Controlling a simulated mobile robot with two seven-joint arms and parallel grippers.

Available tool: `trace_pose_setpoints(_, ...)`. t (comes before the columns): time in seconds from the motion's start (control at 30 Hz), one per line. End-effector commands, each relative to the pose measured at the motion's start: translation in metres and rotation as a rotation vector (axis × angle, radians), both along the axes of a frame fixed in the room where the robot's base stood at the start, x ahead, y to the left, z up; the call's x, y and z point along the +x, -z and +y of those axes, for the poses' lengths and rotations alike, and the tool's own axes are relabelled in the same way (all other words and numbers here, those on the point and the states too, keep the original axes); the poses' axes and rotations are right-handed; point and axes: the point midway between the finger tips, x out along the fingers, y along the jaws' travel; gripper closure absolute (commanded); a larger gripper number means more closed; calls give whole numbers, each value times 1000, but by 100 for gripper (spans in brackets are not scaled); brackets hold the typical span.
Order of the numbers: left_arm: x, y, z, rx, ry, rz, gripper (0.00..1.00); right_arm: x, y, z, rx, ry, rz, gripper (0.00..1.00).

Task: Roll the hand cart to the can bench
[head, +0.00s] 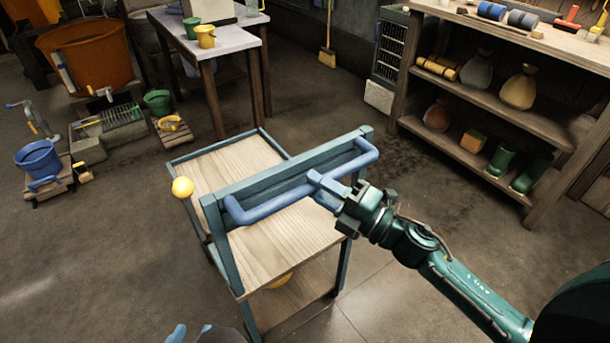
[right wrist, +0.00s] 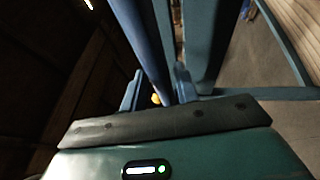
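The hand cart (head: 262,232) stands in the middle of the head view, with wooden decks, a blue-grey frame and a blue push handle (head: 275,203) on its near side. My right gripper (head: 323,184) is at the right part of this handle. In the right wrist view the blue bar (right wrist: 143,42) runs in between its spread fingers (right wrist: 157,92), with a small gap on one side. I cannot tell which surface is the can bench.
A grey-topped table (head: 222,38) with green and yellow cups stands beyond the cart. A wooden shelf (head: 490,115) is at the right. Buckets, crates and an orange tub (head: 90,55) crowd the left. Floor between cart and shelf is clear.

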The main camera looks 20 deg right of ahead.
Motion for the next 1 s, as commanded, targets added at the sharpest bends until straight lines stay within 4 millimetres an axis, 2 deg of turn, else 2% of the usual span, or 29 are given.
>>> trace_pose_setpoints(0.2,0,5,-2,3,4,23,64,19,-5,17,0,0,0,70)
trace_pose_setpoints(0.57,4,3,-3,-1,6,14,64,23,-5,21,1,1,1,70)
trace_pose_setpoints(0.93,3,3,-3,-1,6,17,64,22,-5,21,0,0,0,98)
trace_pose_setpoints(1.0,2,4,-3,-1,5,19,64,22,-5,21,0,0,0,100)
